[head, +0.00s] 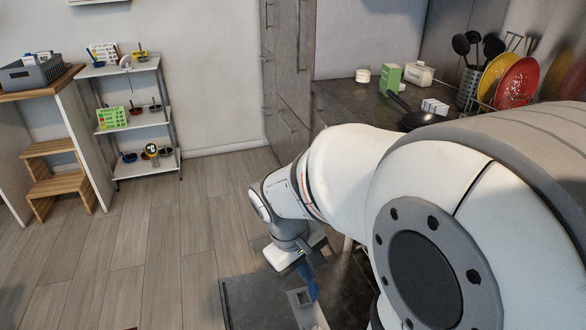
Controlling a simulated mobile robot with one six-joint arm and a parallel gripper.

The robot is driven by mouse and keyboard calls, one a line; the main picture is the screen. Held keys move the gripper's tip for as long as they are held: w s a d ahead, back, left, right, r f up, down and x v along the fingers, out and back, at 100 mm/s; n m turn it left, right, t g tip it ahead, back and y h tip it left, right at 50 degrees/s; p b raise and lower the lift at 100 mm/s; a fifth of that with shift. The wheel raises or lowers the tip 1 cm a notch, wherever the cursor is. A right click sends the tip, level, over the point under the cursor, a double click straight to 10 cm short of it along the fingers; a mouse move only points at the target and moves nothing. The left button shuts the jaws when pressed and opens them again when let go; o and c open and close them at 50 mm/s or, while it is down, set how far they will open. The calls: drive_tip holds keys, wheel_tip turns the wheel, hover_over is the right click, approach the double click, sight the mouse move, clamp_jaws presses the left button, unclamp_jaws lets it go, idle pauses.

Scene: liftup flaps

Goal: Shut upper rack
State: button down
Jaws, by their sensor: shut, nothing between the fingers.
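My white arm fills the right and centre of the head view. My gripper (309,283) points down at the lower middle, small and partly hidden by its own wrist; its fingers look shut and empty. Beneath it lies a dark flat panel (250,303), which looks like a lowered appliance door, with a light inset part (303,299) near the gripper. I cannot make out the upper rack; my arm covers the area right of the panel. Whether the gripper touches anything is unclear.
A dark counter (345,100) holds a frying pan (421,120), a green carton (389,78), and red (517,82) and yellow plates. Tall grey cabinets (289,70) stand behind. At left are a metal shelf (139,121) and a wooden step stool (56,183). The wooden floor (185,225) between is clear.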

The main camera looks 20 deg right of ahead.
drive_tip(key=w+d+f+n+h, duration=0.4)
drive_tip(key=w+d+f+n, duration=0.1)
drive_tip(key=d, duration=0.4)
drive_tip(key=w+d+f+n+h+p, duration=0.1)
drive_tip(key=w+d+f+n+h, duration=0.4)
drive_tip(key=d, duration=0.3)
drive_tip(key=w+d+f+n+h, duration=0.35)
drive_tip(key=d+f+n, duration=0.2)
drive_tip(key=d, duration=0.35)
drive_tip(key=b+x, duration=0.2)
drive_tip(key=x, duration=1.1)
drive_tip(key=shift+s+m+g+y, duration=0.3)
drive_tip(key=shift+m+g+y, duration=0.1)
drive_tip(key=shift+m+y, duration=0.05)
drive_tip(key=shift+d+f, duration=0.1)
drive_tip(key=shift+d, duration=0.05)
